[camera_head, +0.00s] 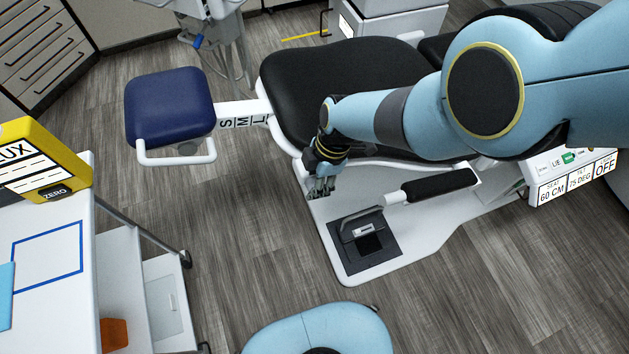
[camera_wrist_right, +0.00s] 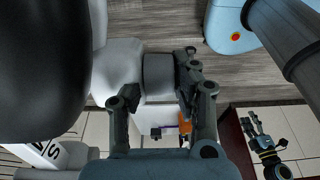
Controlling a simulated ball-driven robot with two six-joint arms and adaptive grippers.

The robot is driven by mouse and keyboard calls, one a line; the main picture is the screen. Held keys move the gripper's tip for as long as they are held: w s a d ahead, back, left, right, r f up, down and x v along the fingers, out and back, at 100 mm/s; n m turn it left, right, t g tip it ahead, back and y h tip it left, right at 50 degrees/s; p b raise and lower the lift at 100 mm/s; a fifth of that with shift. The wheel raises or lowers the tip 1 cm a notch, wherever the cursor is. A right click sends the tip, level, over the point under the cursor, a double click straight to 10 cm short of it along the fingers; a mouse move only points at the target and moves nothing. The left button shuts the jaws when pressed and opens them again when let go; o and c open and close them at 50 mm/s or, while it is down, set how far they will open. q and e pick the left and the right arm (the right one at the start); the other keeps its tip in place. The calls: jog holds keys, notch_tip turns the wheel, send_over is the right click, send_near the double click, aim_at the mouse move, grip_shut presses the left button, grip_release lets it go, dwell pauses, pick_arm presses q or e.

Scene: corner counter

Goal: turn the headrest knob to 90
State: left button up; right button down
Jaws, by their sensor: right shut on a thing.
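The dental chair's headrest, a blue cushion (camera_head: 168,97), stands on a white bar with an S, M, L scale (camera_head: 243,122). My right gripper (camera_head: 322,190) is low at the chair's near left side, beside the black seat (camera_head: 340,85). In the right wrist view my right gripper (camera_wrist_right: 157,90) is shut with its fingers on both sides of a grey round knob (camera_wrist_right: 158,72) on a white housing (camera_wrist_right: 118,70). The gripper hides the knob in the head view; its pointer or angle is not readable. A dark gripper, seemingly my left (camera_wrist_right: 252,122), shows small at lower right.
A white base with a pedal (camera_head: 362,228) and a black padded armrest (camera_head: 438,185) are close to the right gripper. A control panel (camera_head: 575,175) reads 60 CM, 75 DEG, OFF. A white cart (camera_head: 50,290) with a yellow LUX box (camera_head: 45,160) stands left.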

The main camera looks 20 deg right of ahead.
jog(key=c, duration=1.1)
grip_release()
jog(key=shift+o, duration=0.2)
